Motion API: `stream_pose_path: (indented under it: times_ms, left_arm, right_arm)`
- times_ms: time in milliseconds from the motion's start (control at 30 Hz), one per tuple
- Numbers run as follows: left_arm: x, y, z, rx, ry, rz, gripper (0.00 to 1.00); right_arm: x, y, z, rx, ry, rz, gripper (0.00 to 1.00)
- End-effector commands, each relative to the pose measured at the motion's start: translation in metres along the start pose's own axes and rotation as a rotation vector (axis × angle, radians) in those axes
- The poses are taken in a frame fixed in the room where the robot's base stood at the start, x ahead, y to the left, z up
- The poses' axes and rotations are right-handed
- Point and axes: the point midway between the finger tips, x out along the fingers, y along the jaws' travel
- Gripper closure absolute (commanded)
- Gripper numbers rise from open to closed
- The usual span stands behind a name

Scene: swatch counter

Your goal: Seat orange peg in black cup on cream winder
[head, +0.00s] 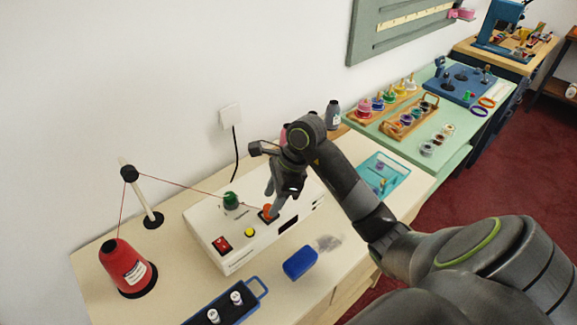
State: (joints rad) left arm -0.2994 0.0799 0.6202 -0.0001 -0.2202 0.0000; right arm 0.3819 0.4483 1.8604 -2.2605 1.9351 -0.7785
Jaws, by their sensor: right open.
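The cream winder (213,228) stands on the table against the wall. On its top, the orange peg (267,210) shows as a small orange spot at the black cup (263,217). My right gripper (272,204) reaches down over the winder with its fingers beside the orange peg, jaws open. The fingers partly cover the peg and cup, so how deep the peg sits and whether the fingers touch it cannot be told. My left gripper is out of view.
On the winder are a green knob (231,200), a red switch (222,245) and a yellow button (249,232). A red thread cone (126,269) stands left, its thread running across. A blue block (299,263) and a bobbin tray (262,286) lie in front.

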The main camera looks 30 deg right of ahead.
Motion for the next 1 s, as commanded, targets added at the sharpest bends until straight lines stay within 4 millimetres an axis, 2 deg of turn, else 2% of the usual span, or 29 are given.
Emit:
stream_pose_path:
  times_ms: [300,600,800,1000]
  left_arm:
    - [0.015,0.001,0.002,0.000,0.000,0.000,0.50]
    - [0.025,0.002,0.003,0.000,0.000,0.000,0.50]
    - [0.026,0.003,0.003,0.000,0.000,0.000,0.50]
    - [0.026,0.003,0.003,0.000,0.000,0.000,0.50]
  right_arm:
    - [-0.066,-0.001,-0.002,-0.003,0.005,-0.007,0.54]
    - [-0.121,-0.001,-0.001,-0.001,0.003,-0.005,0.54]
    - [-0.144,-0.001,0.000,0.000,0.002,-0.003,0.54]
    - [-0.149,0.000,0.000,0.000,0.000,0.000,0.54]
